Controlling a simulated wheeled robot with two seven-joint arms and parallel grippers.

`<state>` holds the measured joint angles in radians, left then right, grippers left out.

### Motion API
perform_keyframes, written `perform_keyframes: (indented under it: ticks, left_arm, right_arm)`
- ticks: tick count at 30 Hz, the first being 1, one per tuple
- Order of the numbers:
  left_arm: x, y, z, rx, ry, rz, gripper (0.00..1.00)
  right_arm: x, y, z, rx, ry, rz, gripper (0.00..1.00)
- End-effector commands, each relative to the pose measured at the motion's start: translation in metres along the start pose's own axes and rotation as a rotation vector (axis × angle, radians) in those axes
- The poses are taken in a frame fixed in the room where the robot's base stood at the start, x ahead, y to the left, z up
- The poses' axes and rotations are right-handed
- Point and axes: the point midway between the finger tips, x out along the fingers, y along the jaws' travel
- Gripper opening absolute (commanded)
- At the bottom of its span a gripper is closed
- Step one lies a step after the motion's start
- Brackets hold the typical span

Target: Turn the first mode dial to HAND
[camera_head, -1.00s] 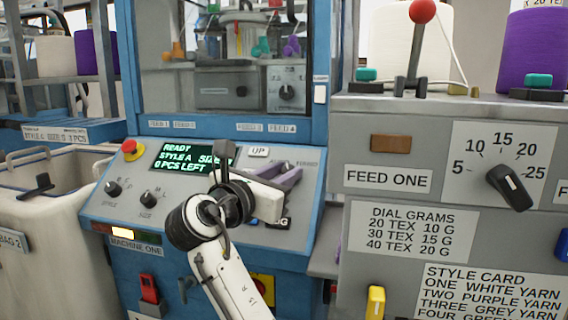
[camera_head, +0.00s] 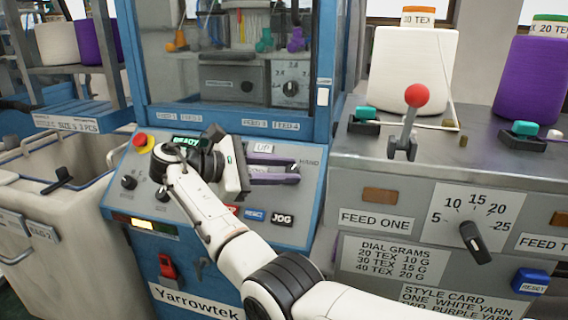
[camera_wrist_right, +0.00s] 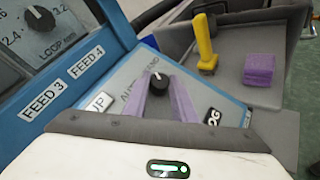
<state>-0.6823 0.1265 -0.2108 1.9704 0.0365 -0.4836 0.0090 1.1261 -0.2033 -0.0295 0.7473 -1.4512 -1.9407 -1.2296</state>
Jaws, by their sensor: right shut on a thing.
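The first machine's blue-framed panel (camera_head: 221,225) carries the mode dial, a small black knob with a white pointer mark. My right gripper (camera_head: 297,168) reaches over the panel from the left of the dial, its two purple fingers side by side. In the wrist view the mode dial (camera_wrist_right: 158,82) sits between the fingertips of the right gripper (camera_wrist_right: 159,92), which are shut on it. Its white mark points up in that view. The partly covered AUTO and HAND lettering lies around it; I cannot tell exactly which label it meets. My left gripper is not in view.
Style and size knobs (camera_head: 129,182), a red stop button (camera_head: 140,140) and a JOG button (camera_head: 282,219) share the panel. To the right is the feed unit (camera_head: 350,160) with a red-knobbed lever (camera_head: 409,120) and a gram dial (camera_head: 474,242). A cloth bin (camera_head: 75,230) stands left.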

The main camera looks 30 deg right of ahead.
Motion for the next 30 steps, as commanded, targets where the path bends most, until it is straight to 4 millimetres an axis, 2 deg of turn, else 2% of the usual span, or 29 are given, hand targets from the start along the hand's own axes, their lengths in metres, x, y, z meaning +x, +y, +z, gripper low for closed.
perform_keyframes:
  ticks: [9, 25, 26, 28, 30]
  left_arm:
    - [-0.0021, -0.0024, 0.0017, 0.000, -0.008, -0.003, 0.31]
    - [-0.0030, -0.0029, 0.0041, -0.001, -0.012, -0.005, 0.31]
    - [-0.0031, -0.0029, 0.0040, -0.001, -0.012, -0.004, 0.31]
    - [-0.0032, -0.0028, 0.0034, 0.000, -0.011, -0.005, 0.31]
    - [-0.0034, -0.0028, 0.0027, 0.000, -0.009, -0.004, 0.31]
  right_arm:
    - [0.0009, 0.0002, -0.0006, 0.055, 0.004, -0.080, 0.02]
    - [0.0016, -0.0005, -0.0016, 0.064, 0.005, -0.094, 0.02]
    - [0.0016, -0.0005, -0.0016, 0.064, 0.005, -0.094, 0.29]
    - [0.0015, -0.0002, -0.0015, 0.065, 0.005, -0.093, 0.41]
    - [0.0014, 0.0002, -0.0013, 0.065, 0.005, -0.092, 0.43]
